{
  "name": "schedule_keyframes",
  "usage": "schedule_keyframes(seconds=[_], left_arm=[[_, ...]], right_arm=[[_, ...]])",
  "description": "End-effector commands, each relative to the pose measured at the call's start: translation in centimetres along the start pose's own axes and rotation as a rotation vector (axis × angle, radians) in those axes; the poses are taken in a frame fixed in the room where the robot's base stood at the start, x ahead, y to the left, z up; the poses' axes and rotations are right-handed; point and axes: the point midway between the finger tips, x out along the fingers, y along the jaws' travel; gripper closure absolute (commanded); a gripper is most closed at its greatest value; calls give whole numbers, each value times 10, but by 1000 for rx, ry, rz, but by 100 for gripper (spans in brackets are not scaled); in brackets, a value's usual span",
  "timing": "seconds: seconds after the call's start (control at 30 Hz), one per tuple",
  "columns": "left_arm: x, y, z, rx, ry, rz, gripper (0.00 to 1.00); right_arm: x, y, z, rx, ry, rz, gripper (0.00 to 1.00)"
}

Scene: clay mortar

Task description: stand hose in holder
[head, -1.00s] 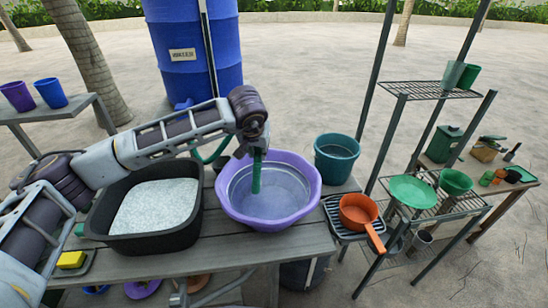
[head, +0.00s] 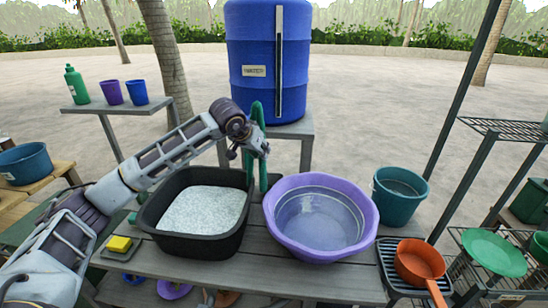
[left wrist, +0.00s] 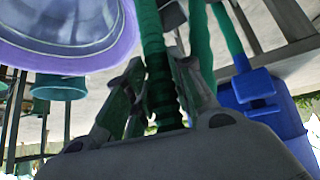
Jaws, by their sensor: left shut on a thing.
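The green hose (head: 263,175) hangs from my left gripper (head: 258,152), with a loop of it (head: 257,112) rising above the gripper. Its lower end is beside the gap between the black tub and the purple basin, toward the barrel. In the left wrist view the ribbed hose (left wrist: 155,55) runs between the two fingers (left wrist: 155,90), which are shut on it. Another green length shows to the right, near the blue tap (left wrist: 252,88). I cannot make out a hose holder in either view. My right gripper is not in view.
The blue water barrel (head: 268,95) stands behind on a stand. On the grey table are the black tub of white grains (head: 165,225), the purple basin (head: 285,245) and a yellow sponge (head: 119,243). A teal bucket (head: 398,205) and an orange pan (head: 418,262) are at right.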

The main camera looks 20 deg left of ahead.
Motion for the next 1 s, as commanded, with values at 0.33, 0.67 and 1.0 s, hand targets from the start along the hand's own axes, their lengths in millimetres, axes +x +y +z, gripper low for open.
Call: schedule_keyframes(seconds=[0.33,0.67,1.0], left_arm=[[1,-22,7,-1,27,20,100],[2,-28,11,2,38,30,100],[2,-29,11,2,41,33,100]], right_arm=[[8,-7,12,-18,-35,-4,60],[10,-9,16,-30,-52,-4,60],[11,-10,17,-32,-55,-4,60]])
